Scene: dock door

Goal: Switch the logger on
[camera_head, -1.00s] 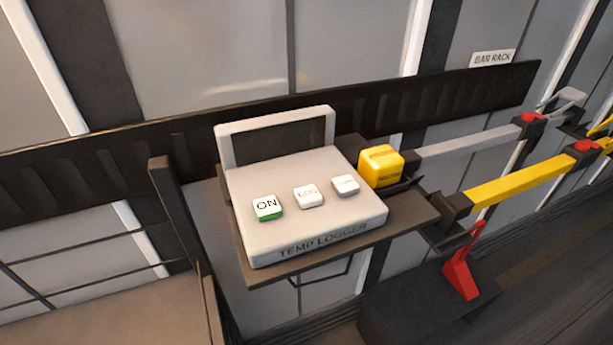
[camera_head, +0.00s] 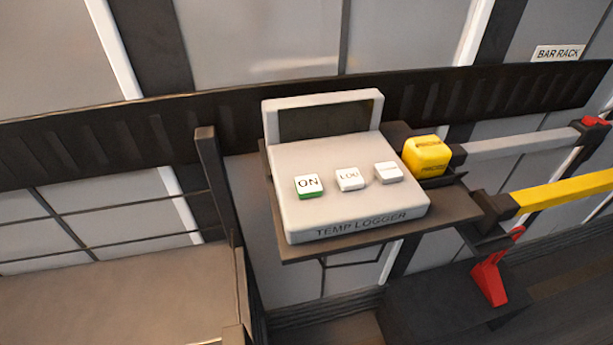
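The temp logger (camera_head: 352,210) is a light grey box on a dark shelf, with "TEMP LOGGER" lettered on its front edge. Its raised screen (camera_head: 325,119) is dark and blank. The ON button (camera_head: 308,185) is white with a green lower edge, at the left of the button row. The LOG button (camera_head: 349,179) is in the middle, and a third white button (camera_head: 388,172) with unreadable small lettering is at the right. My gripper is not in view.
A yellow block (camera_head: 426,155) sits in a dark holder right of the logger. Grey (camera_head: 520,143) and yellow (camera_head: 565,191) bars extend to the right, below a BAR RACK sign (camera_head: 558,53). A red lever (camera_head: 490,278) stands at lower right. A dark post (camera_head: 215,180) rises left of the shelf.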

